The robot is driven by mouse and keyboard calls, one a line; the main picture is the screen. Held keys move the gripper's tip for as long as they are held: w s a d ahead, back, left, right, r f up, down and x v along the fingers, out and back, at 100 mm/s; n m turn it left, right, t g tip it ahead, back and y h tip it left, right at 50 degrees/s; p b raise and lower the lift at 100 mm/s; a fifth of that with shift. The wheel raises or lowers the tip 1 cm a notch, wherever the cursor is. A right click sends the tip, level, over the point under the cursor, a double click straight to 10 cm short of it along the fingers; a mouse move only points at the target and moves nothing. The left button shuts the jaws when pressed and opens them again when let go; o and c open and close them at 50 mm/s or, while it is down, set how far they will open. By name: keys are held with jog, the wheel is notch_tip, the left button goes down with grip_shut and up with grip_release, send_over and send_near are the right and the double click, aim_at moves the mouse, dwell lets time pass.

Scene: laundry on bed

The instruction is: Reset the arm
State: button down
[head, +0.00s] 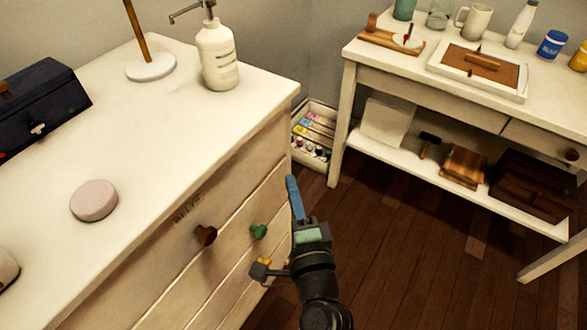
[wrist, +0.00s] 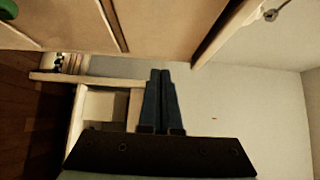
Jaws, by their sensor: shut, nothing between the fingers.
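My gripper (head: 292,186) shows in the head view in front of the dresser (head: 235,185), near its right front corner, with its blue fingers pointing up. In the wrist view my gripper (wrist: 160,74) has its two blue fingers side by side and shut, with nothing between them. My dark arm (head: 318,275) reaches up from the bottom of the head view. The fingers appear apart from the dresser front, though the exact gap is hard to tell.
The dresser has a brown knob (head: 205,235) and a green knob (head: 258,231) beside my arm. On its top are a pump bottle (head: 217,55), a pink disc (head: 94,200) and a dark box (head: 40,105). A white table (head: 375,75) stands right. The wooden floor (head: 420,270) between is clear.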

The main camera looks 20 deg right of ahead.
jog(key=shift+s, duration=2.75)
jog(key=w+a+r+n+t+y, duration=0.1)
jog(key=w+a+r+n+t, duration=0.2)
jog(key=r, duration=0.7)
jog(key=w+a+r+n+y, duration=0.1)
jog(key=a+r+n+y, duration=0.1)
jog(key=a+r+n, duration=0.5)
jog(key=w+r+n+t+y, duration=0.1)
jog(key=w+r+n+t, duration=0.15)
jog(key=r, duration=0.95)
jog(key=s+a+r+n+t, duration=0.2)
jog(key=s+r+n, duration=0.25)
jog(key=r, duration=0.55)
jog(key=s+a+r+n+t, duration=0.25)
jog(key=s+r, duration=0.25)
jog(key=r, duration=0.5)
notch_tip(320, 180, up, 28)
jog(key=d+h+p, duration=0.1)
jog(key=p, duration=2.6)
jog(key=shift+r+p, duration=0.2)
jog(key=shift+p, duration=0.1)
